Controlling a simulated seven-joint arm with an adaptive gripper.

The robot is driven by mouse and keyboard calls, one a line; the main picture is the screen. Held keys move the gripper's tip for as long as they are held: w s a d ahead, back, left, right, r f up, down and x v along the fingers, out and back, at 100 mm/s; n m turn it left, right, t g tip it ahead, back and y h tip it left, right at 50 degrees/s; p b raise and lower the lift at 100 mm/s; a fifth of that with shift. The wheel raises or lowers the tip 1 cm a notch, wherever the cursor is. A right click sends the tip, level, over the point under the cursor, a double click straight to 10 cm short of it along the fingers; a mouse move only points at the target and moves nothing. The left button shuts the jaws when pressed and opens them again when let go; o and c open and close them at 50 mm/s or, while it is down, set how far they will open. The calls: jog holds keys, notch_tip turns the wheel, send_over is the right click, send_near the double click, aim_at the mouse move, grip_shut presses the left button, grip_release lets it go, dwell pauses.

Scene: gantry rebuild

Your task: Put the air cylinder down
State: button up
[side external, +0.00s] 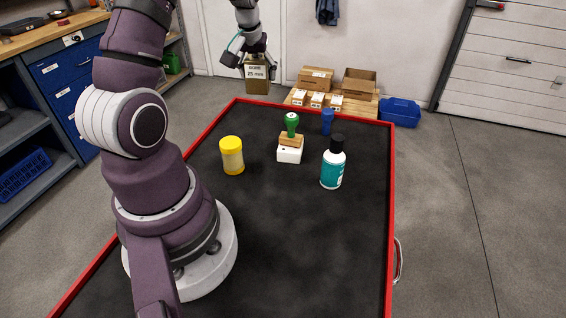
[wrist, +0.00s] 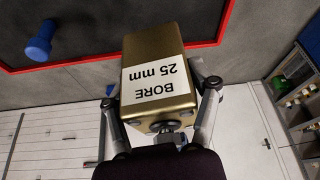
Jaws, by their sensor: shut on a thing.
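The air cylinder is a brass-coloured block (side external: 257,84) with a white label reading "BORE 25 mm". My gripper (side external: 254,58) is shut on it and holds it in the air, near the far edge of the black-topped table (side external: 300,235) in the side view. In the wrist view the block (wrist: 150,50) sits between the two fingers of my gripper (wrist: 160,93), its label upside down. Whether it hangs over the table or just past its red rim is hard to tell.
On the table stand a yellow-lidded jar (side external: 232,156), a green-knobbed stamp on a white block (side external: 290,142), a blue peg-like piece (side external: 327,121) and a teal bottle (side external: 333,166). The front and right of the top are clear. Cardboard boxes (side external: 316,79) lie beyond the far edge.

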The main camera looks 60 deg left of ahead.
notch_tip(320, 180, up, 5)
jog(key=shift+f, duration=0.1)
jog(key=w+d+m+t+h, duration=0.25)
jog(key=d+m+h, duration=0.35)
jog(key=d+m, duration=1.25)
jog(key=s+d+m+g+h, duration=0.1)
jog(key=s+d+m+g, duration=0.2)
jog(key=s+d+m, duration=0.3)
jog(key=s+d+m+g+h, duration=0.1)
jog(key=s+d+m+g, duration=0.2)
jog(key=s+d+m, duration=0.4)
jog(key=d+m, duration=0.1)
jog(key=d, duration=0.7)
jog(key=shift+s+m+g, duration=0.25)
jog(key=shift+m+g, duration=0.1)
jog(key=f, duration=0.6)
jog(key=shift+s, duration=0.2)
notch_tip(320, 180, down, 9)
jog(key=shift+r, duration=0.1)
